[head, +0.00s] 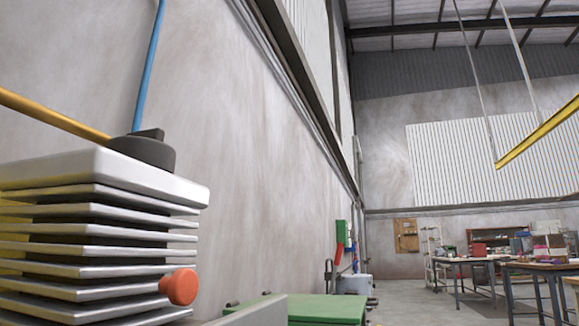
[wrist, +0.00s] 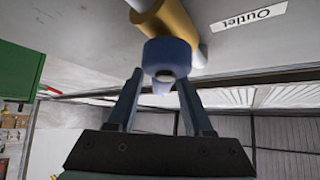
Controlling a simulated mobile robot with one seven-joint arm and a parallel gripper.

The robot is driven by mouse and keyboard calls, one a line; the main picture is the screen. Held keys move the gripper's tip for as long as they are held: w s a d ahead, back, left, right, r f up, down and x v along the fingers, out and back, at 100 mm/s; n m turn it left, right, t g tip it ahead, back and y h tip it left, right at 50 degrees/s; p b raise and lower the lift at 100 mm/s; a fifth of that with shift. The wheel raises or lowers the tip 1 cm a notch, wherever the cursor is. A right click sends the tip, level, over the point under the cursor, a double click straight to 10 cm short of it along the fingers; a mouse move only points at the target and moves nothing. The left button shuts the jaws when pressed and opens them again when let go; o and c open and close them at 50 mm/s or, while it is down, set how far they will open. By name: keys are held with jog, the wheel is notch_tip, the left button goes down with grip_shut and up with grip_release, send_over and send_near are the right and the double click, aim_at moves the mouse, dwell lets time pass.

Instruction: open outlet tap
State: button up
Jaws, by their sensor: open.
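The outlet tap shows in the wrist view as a blue knob (wrist: 167,56) on a brass-coloured body (wrist: 170,22). A white label reading "Outlet" (wrist: 247,18) is on the grey surface beside it. My gripper (wrist: 161,84) is open, with its two dark fingers pointing at the knob. The fingertips lie on either side of the knob's near end in the picture. I cannot tell whether they touch it. Nothing is held. Neither the tap nor my gripper is seen in the head view.
In the head view, a finned grey unit (head: 95,240) with a red knob (head: 179,287) stands close at left. A green box (head: 320,308) is beyond it along the wall. Worktables (head: 540,268) stand far right, with open floor (head: 420,300) before them.

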jog(key=shift+a+r+h+p, duration=0.1)
jog(key=shift+r+h+p, duration=0.25)
jog(key=shift+p, duration=0.25)
